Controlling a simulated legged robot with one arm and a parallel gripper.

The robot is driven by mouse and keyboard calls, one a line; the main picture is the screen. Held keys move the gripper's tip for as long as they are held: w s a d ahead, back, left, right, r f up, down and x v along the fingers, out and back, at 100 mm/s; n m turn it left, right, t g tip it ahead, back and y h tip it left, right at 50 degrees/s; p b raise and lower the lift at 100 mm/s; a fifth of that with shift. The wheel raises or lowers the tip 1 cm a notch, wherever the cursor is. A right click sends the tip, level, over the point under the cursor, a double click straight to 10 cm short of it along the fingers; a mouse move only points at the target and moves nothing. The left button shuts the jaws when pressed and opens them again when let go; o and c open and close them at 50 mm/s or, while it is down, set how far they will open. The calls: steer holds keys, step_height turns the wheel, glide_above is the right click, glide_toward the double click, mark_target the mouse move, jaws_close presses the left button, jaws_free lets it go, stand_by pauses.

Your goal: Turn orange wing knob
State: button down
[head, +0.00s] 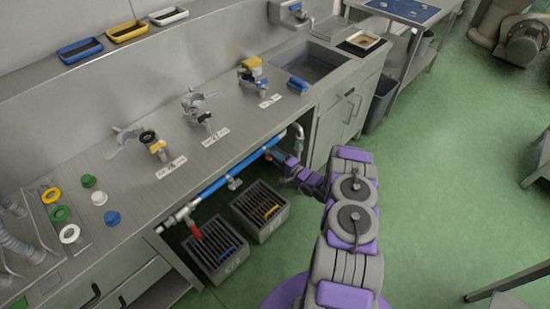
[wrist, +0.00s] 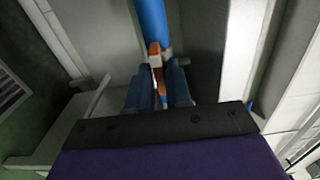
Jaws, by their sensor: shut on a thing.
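The orange wing knob (wrist: 155,56) shows in the wrist view on the blue pipe (wrist: 153,22), between the tips of my gripper (wrist: 160,78). The two blue fingers are closed in on it from both sides, and its lower part is partly hidden between them. In the head view my gripper (head: 276,158) reaches under the counter's front edge, at the right part of the blue pipe (head: 215,186). Only a small orange patch shows there beside the gripper; the rest of the knob is hidden or too small to tell.
Two grey crates with slatted tops, the left (head: 216,250) and the right (head: 260,210), stand on the floor below the pipe. A red lever (head: 195,232) sits at the pipe's left end. A grey cabinet (head: 342,112) stands right of my gripper.

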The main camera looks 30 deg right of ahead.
steer(key=shift+d, duration=0.2)
steer(key=c, duration=1.2)
jaws_free()
steer(key=shift+d+f, duration=0.15)
steer(key=p+v, duration=0.3)
steer(key=v, duration=1.4)
steer(key=shift+s, duration=0.15)
steer(key=shift+d, duration=0.1)
